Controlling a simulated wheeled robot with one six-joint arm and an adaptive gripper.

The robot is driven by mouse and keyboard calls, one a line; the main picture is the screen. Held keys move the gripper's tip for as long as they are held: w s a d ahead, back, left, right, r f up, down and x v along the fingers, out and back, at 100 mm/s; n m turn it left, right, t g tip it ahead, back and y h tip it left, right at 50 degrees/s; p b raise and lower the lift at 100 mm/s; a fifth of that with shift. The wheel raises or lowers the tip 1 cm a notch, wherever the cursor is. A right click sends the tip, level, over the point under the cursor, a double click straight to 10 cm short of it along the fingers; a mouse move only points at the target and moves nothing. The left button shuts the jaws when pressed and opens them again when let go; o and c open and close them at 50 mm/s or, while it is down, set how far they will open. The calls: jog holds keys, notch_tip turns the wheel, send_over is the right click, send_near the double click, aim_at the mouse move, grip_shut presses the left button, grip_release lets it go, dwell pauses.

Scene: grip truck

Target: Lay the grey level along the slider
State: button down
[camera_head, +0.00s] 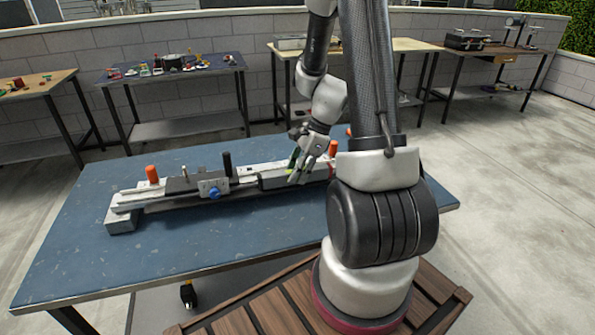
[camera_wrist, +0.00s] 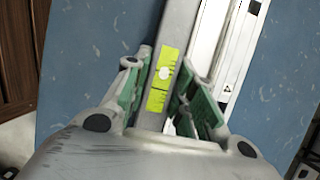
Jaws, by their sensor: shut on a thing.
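The grey level is a long bar with a yellow-green bubble vial (camera_wrist: 163,78) in the wrist view. My gripper (camera_wrist: 166,92) is shut on it, with green-padded fingers on both sides of the vial. In the head view my gripper (camera_head: 296,172) is at the right half of the slider, and the level (camera_head: 272,184) shows as a dark grey bar under it. The slider (camera_head: 160,198) is a long pale rail on the blue table; in the wrist view its white rail (camera_wrist: 228,50) runs beside the level, roughly parallel. I cannot tell whether the level touches the slider.
The slider carries a carriage with a blue knob (camera_head: 213,192) and a black handle (camera_head: 227,163). An orange handle (camera_head: 152,174) stands at its left end, another (camera_head: 333,149) near its right. The blue table (camera_head: 90,245) is clear in front. Other workbenches stand along the wall.

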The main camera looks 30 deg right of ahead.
jog(key=c, duration=1.1)
grip_release()
jog(key=shift+s+f, duration=0.1)
jog(key=shift+f, duration=0.15)
jog(key=v, duration=1.2)
